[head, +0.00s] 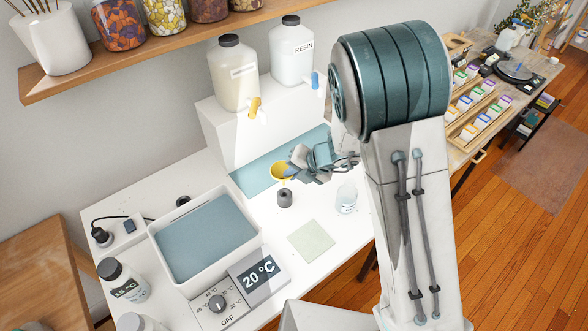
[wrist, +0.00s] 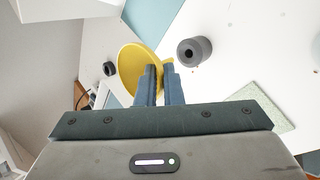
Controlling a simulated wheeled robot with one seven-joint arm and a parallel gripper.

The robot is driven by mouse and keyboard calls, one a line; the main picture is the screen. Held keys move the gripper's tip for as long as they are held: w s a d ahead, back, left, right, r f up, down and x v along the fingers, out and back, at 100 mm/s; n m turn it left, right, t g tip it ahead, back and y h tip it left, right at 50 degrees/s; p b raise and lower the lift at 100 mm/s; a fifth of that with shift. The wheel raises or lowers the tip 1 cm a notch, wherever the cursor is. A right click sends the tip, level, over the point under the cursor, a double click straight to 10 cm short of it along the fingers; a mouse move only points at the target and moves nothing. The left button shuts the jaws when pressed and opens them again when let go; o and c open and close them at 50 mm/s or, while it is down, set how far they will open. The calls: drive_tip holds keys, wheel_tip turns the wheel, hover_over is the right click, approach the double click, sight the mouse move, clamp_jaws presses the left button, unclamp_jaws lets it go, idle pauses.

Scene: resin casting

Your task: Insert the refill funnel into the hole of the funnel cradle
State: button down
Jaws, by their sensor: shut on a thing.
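My gripper (head: 294,170) is shut on the yellow refill funnel (head: 279,172) and holds it over the worktop. In the wrist view the fingers (wrist: 159,72) pinch the funnel's rim, and the funnel's wide yellow mouth (wrist: 136,66) shows to their left. Its spout is hidden. A short grey cylinder with a dark hole in its top, apparently the funnel cradle (head: 285,198), stands upright on the white table just below the funnel in the head view. In the wrist view the cradle (wrist: 194,51) is right of the fingertips, apart from the funnel. Its hole looks empty.
A white bath (head: 157,239) stands to the left, with a small dark ring (head: 183,202) behind it. A clear jar (head: 347,198) and a pale green mat (head: 311,241) are right of the cradle. Two tap bottles (head: 233,82) (head: 292,55) stand on a white riser behind.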

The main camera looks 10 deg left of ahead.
drive_tip(key=shift+r, duration=0.1)
drive_tip(key=shift+d+f+b, duration=0.1)
drive_tip(key=shift+f+b, duration=1.2)
drive_tip(key=shift+f, duration=0.8)
drive_tip(key=shift+f, duration=0.15)
idle(0.3)
drive_tip(key=shift+f, duration=0.3)
drive_tip(key=shift+f+b, duration=1.35)
drive_tip(key=shift+f, duration=0.15)
drive_tip(key=c, duration=1.5)
unclamp_jaws()
